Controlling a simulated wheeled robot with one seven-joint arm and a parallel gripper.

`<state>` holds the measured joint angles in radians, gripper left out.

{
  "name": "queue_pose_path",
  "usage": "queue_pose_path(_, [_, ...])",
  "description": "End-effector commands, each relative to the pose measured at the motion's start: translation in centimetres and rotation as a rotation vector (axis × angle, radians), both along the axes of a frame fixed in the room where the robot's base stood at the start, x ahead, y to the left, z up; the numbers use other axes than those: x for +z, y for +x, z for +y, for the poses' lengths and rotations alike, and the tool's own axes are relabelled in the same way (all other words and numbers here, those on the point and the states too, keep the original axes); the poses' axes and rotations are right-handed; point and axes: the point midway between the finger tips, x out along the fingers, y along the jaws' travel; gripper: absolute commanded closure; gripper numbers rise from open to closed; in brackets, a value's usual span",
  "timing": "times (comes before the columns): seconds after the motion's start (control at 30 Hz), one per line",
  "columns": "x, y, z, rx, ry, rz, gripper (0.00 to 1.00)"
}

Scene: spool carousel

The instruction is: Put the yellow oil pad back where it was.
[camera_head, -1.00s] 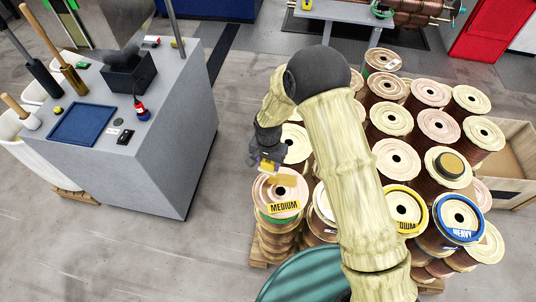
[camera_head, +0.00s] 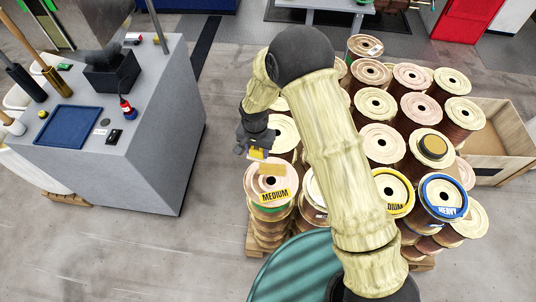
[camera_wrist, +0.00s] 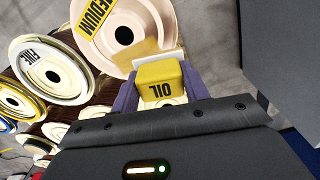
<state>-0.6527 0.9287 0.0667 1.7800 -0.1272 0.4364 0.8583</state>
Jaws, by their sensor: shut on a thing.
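The yellow oil pad (camera_wrist: 160,80), a small block lettered "OIL" with a pale layer at its far edge, is between the two fingers of my gripper (camera_wrist: 160,88) in the wrist view. My gripper (camera_head: 258,155) is shut on it and holds it in the air. In the head view the pad (camera_head: 257,154) shows small and yellow at the fingertips, over the far part of the spool marked "MEDIUM" (camera_head: 260,190). That spool (camera_wrist: 124,36) lies just beyond the pad in the wrist view. Where the pad was before cannot be told from these frames.
Several spools fill the pallet around my arm. A wooden crate (camera_head: 495,150) stands at the right. Open floor lies between bench and pallet.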

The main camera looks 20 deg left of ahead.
Motion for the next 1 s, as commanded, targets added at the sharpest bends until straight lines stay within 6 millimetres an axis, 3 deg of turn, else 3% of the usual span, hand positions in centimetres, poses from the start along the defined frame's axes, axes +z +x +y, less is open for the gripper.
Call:
queue_pose_path(0.17, [-0.5, 1.8, -3.5, -0.006, -0.005, -0.001, 0.76])
queue_pose_path(0.27, [-1.1, 3.4, -7.3, -0.003, -0.008, -0.002, 0.76])
queue_pose_path(0.5, [-2.6, 6.0, -18.5, 0.013, -0.01, 0.0, 0.76])
queue_pose_path(0.7, [-3.6, 5.9, -27.3, 0.03, -0.006, 0.002, 0.76])
queue_pose_path(0.83, [-4.0, 5.3, -30.8, 0.042, -0.002, 0.001, 0.76])
queue_pose_path(1.0, [-4.2, 5.0, -32.2, 0.052, 0.001, 0.0, 0.76])
